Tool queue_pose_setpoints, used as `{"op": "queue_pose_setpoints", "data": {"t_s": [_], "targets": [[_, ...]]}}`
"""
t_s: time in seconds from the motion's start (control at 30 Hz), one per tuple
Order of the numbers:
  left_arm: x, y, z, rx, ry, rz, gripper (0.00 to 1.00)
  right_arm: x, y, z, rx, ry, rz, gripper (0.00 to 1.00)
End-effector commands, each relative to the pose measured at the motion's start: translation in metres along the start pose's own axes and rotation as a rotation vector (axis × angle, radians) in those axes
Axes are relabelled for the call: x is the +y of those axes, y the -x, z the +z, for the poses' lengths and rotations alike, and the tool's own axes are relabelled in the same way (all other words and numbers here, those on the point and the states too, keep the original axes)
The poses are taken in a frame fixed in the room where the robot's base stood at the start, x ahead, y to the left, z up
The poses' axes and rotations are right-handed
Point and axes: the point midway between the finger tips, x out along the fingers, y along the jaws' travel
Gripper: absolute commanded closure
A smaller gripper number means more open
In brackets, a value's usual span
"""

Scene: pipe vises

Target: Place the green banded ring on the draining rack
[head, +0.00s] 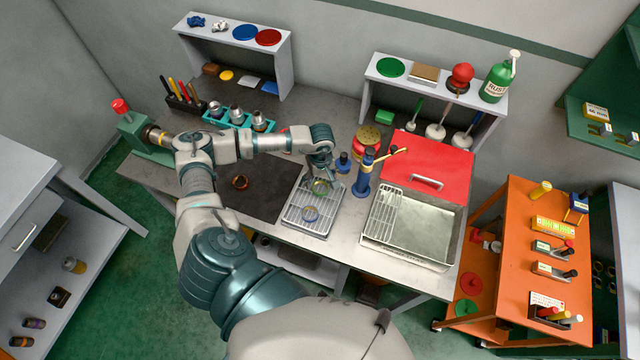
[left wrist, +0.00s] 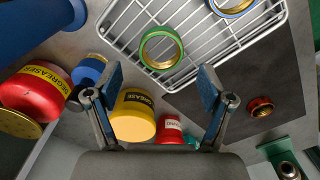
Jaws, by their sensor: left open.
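The green banded ring (left wrist: 143,50) has a brass inner band and lies on the wires of the draining rack (left wrist: 205,50), near one edge. It also shows in the head view (head: 320,193) on the rack's far part. My left gripper (left wrist: 160,82) is open and empty, its two fingers apart just short of the ring. In the head view the left gripper (head: 322,165) hangs above the far end of the rack (head: 290,217) and partly hides the ring. A blue banded ring (head: 310,214) lies on the rack nearer the front. My right gripper is not in view.
A blue post vise (head: 363,176) stands right of the rack. A metal sink basin (head: 425,228) with a red lid (head: 428,160) lies further right. A dark mat (head: 262,190) with a small red-brown ring (head: 240,183) is left.

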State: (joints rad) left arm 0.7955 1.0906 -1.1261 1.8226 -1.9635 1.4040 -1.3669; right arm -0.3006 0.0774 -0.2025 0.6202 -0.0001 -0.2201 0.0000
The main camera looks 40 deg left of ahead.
Motion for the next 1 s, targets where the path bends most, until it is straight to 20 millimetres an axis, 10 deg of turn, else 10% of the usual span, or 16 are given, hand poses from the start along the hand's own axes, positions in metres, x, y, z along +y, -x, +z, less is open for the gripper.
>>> {"op": "queue_pose_setpoints", "data": {"t_s": [0.4,1.0], "targets": [[-0.001,0.072,-0.002,-0.001,0.0,0.001,0.19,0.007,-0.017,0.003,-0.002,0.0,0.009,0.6],[0.0,0.078,-0.001,-0.001,0.0,0.0,0.19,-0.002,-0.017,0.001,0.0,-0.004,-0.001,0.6]]}}
